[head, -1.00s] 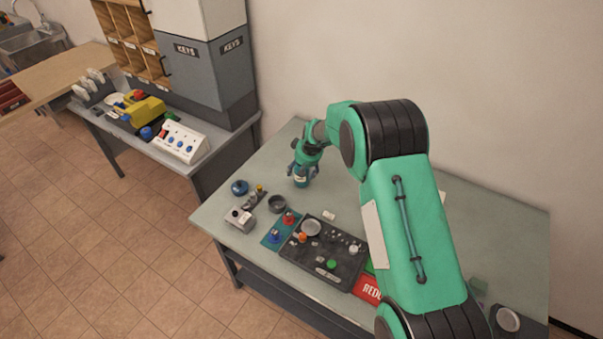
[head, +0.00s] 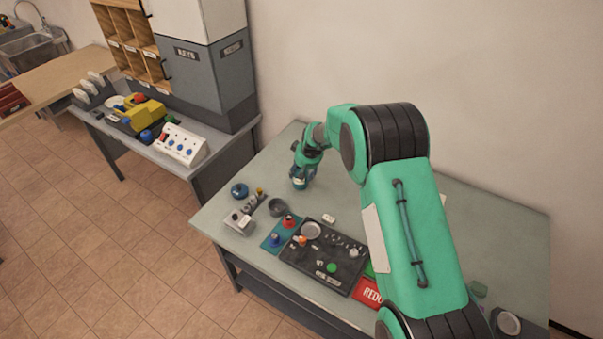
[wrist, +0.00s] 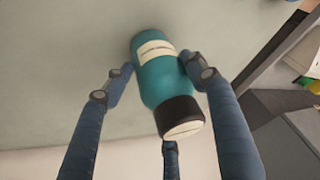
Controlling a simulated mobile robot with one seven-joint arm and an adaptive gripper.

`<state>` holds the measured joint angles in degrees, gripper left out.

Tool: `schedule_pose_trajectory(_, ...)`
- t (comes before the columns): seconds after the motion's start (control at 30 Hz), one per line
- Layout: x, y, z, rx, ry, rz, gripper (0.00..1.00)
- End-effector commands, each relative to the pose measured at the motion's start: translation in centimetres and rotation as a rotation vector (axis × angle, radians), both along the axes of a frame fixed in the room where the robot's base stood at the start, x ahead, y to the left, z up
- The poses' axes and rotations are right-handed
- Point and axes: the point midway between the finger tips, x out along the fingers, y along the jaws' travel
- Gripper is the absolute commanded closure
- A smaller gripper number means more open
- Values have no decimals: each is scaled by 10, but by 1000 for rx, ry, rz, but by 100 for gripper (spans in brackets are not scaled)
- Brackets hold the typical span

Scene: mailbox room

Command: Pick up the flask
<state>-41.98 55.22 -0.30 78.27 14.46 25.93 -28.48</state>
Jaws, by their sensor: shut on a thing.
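The flask (wrist: 166,86) is a teal cylinder with a pale label and a black cap, seen from its cap end in the wrist view. In the head view its small teal body (head: 298,184) shows under my gripper (head: 300,174), at the far left part of the table. In the wrist view the fingers of my gripper (wrist: 160,76) stand on both sides of the flask, and a third finger shows near the cap. My gripper is shut on the flask. I cannot tell whether the flask's base touches the table.
A wall is behind. The tabletop close around the flask is clear.

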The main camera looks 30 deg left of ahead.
Motion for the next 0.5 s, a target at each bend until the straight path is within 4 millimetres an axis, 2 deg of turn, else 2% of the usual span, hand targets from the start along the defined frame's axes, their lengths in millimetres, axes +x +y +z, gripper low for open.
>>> schedule_pose_trajectory(0.3,1,1,35,4,-4,1,79)
schedule_pose_trajectory(0.5,-17,-16,36,0,0,0,79)
